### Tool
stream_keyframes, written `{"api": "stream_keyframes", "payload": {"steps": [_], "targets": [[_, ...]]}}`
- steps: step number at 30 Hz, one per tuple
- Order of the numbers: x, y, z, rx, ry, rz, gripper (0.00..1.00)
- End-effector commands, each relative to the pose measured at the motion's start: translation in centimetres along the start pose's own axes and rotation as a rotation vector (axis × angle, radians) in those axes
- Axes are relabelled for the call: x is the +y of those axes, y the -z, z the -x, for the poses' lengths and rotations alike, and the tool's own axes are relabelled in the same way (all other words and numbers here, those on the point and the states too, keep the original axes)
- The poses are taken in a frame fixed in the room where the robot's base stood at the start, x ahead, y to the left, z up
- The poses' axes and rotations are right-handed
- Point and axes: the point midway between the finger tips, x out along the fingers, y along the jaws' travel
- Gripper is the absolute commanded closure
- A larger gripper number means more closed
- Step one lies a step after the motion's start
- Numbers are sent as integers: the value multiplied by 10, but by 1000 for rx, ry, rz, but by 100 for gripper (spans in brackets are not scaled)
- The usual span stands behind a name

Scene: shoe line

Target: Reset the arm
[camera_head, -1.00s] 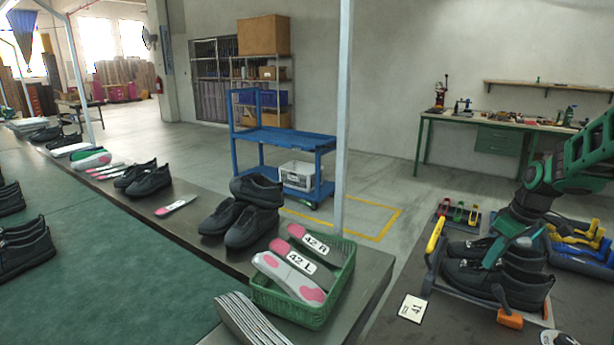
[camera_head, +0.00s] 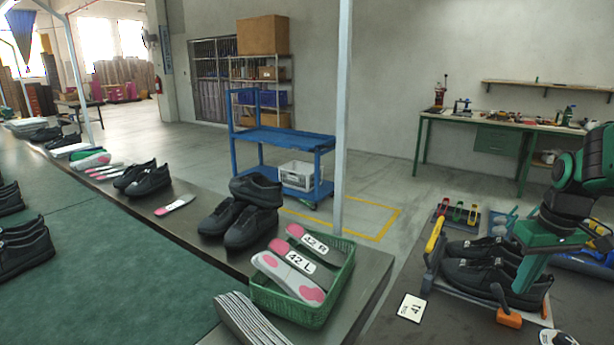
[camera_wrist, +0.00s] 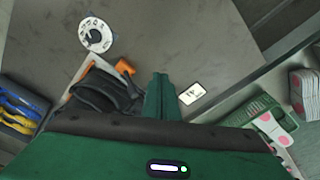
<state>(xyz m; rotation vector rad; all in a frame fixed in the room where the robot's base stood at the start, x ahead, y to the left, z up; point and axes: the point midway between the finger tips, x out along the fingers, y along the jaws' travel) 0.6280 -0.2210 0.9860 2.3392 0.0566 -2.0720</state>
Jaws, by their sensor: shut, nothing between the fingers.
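My green arm comes in from the right in the head view. My gripper (camera_head: 527,279) points down in front of the black shoes (camera_head: 484,277), which sit in a holder with a yellow handle and orange clamps on the right table. The gripper hides part of the shoes. In the wrist view the shut, empty gripper fingers (camera_wrist: 161,98) stand beside the dark shoe (camera_wrist: 100,97). I cannot tell whether they touch it.
A card marked 41 (camera_head: 411,307) lies left of the holder. A rack of small colored tools (camera_head: 457,213) stands behind it. A green basket (camera_head: 305,308) with insoles marked 42 sits on the left bench. A blue cart (camera_head: 283,140) stands on the floor beyond.

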Motion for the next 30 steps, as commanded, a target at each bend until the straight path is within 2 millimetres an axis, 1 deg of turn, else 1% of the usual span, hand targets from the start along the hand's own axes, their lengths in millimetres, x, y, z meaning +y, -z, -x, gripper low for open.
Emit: {"api": "stream_keyframes", "payload": {"steps": [1,2,3,5,6,8,9,12,15,18,21,30], "targets": [[-7,-20,6,-9,-7,-50,100],[-10,-32,9,-16,-11,-85,100],[-14,-49,12,-27,-15,-133,100],[-20,-74,15,-40,-22,-204,100],[-24,-90,17,-51,-25,-250,100],[-30,-114,18,-63,-29,-320,100],[-35,-130,18,-73,-31,-363,100],[-44,-163,17,-93,-35,-460,100],[-50,-187,15,-107,-37,-530,100],[-54,-202,13,-117,-38,-574,100],[-56,-208,12,-122,-39,-593,100],[-56,-208,12,-123,-39,-594,100]]}}
